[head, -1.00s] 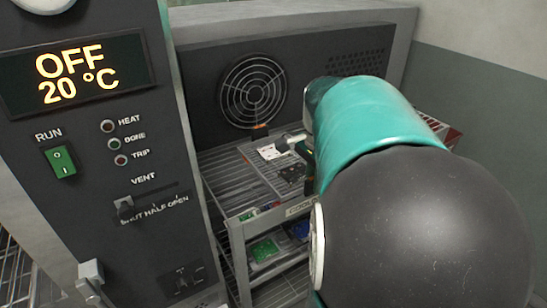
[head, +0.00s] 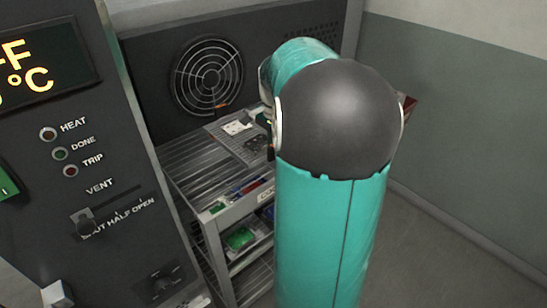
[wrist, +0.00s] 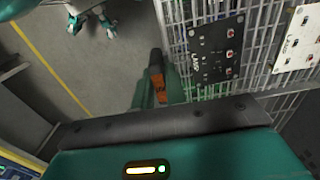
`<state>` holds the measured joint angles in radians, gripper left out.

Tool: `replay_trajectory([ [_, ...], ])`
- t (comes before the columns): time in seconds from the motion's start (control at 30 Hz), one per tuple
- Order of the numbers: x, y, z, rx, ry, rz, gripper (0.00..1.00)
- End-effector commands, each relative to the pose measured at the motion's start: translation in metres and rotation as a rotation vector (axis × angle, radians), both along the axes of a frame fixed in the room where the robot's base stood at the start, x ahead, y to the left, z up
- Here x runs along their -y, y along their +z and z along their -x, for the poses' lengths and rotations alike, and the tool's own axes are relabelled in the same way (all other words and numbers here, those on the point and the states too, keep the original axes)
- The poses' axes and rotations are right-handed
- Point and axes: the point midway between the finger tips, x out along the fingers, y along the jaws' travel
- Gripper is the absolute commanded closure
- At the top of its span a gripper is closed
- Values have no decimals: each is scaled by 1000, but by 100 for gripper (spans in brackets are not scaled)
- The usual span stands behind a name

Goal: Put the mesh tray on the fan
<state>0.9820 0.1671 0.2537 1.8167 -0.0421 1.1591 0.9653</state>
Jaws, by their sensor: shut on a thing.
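The mesh tray (head: 236,146) is a flat wire grid bearing a white board and a black board. It shows in front of the fan (head: 210,76), a round wire-guarded fan in the dark back panel. In the wrist view the mesh tray (wrist: 255,40) lies right of my gripper (wrist: 158,82), with a black and a white circuit board on it. My gripper is shut on the tray's near side edge.
A wire-shelf rack (head: 185,172) stands below the tray, with a partly covered label on its front. Green and blue items (head: 240,238) sit on its lower shelf. A control panel (head: 95,190) stands close on the left. Floor is clear on the right (head: 440,250).

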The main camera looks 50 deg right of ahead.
Motion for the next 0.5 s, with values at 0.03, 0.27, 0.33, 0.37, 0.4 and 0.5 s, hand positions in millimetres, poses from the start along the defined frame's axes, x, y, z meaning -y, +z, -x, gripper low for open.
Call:
replay_trajectory([
  [0.03, 7, -11, -5, -2, -2, -4, 100],
  [0.27, 30, -46, -25, 0, -1, -1, 100],
  [0.33, 33, -51, -28, 0, -2, -1, 100],
  [0.37, 34, -52, -29, 0, -2, 0, 100],
  [0.4, 36, -54, -30, 0, -2, 0, 100],
  [0.5, 40, -62, -34, 0, -2, 0, 100],
])
